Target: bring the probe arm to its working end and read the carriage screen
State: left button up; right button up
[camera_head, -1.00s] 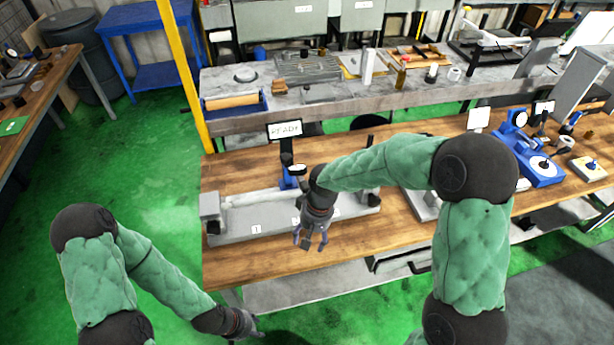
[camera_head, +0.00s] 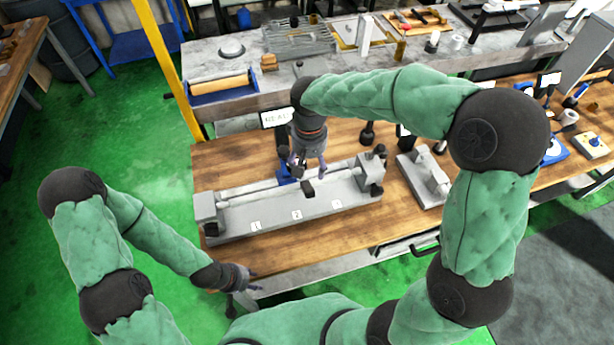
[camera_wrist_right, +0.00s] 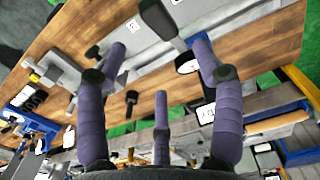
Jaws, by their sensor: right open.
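A grey grinder bed (camera_head: 275,222) with labels 1, 2 and 3 lies on the wooden bench. A blue carriage (camera_head: 284,178) stands behind its rail near the middle. A white screen (camera_head: 275,118) rises behind; my right arm partly covers its lettering. A dark block (camera_head: 307,187), which may be the probe arm's end, shows just below my right gripper (camera_head: 308,170). In the right wrist view the gripper (camera_wrist_right: 158,62) is open, its fingers spread, with a black bar (camera_wrist_right: 158,18) and a round dial (camera_wrist_right: 187,63) beyond. My left gripper (camera_head: 245,284) is low by the bench front; its fingers are unclear.
A grey fixture (camera_head: 425,180) stands right of the bed, with blue gauges farther right. A grey shelf (camera_head: 310,75) with trays and tools runs behind the bench. A yellow post (camera_head: 168,72) stands at the left. Bare wood (camera_head: 225,158) lies behind the bed's left part.

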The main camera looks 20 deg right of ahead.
aim_at(309, 184)
notch_tip(309, 184, down, 10)
jog(key=shift+s+r, duration=0.1)
jog(key=shift+s, duration=0.05)
dwell(0.3)
grip_shut()
